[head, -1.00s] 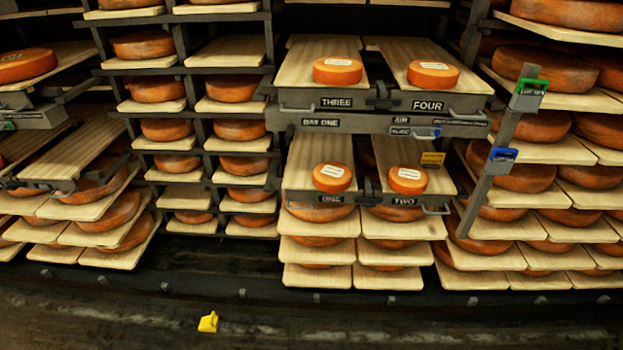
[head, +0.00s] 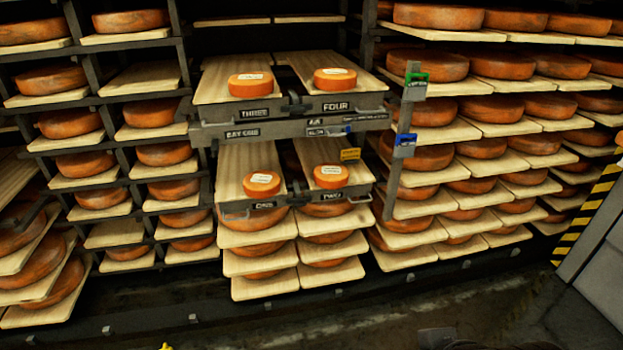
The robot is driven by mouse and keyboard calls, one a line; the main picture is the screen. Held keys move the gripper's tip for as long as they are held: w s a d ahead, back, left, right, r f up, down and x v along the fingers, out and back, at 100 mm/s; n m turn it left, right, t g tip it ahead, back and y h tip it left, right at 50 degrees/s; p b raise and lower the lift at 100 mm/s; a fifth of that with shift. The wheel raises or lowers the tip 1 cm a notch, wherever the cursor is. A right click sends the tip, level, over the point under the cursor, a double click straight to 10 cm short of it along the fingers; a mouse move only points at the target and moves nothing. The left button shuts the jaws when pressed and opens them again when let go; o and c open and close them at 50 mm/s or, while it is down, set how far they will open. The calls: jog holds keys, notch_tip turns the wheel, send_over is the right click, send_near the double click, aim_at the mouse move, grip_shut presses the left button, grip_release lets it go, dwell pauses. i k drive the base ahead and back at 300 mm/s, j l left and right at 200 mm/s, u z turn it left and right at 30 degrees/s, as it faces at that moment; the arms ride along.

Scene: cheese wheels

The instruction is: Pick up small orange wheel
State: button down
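Several small orange wheels with white labels rest on pulled-out boards in the middle of the head view. One small orange wheel (head: 250,85) is on the board marked THREE and another (head: 335,80) on the board marked FOUR. Below, a small orange wheel (head: 262,184) is on the board marked ONE and another (head: 331,176) on the board marked TWO. All lie flat near the front edges of their boards. My gripper is not in view.
Shelves of large orange wheels (head: 430,65) stand on both sides. A post with a green clip (head: 416,86) and a blue clip (head: 404,145) stands right of the boards. Dark floor (head: 380,320) lies in front. A yellow-black striped edge (head: 590,212) is at the right.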

aim_at(330, 177)
jog(key=z, duration=3.4)
jog(key=u, duration=3.4)
jog(key=i+l+u, duration=0.2)
jog(key=u, duration=0.15)
jog(key=i+l+u, duration=0.45)
jog(key=u, duration=0.25)
jog(key=i+l+u, duration=0.1)
jog(key=l+u, duration=0.25)
jog(key=l, duration=0.15)
jog(key=i+l+u, duration=0.1)
jog(key=l+u, duration=0.6)
jog(key=i+l, duration=0.05)
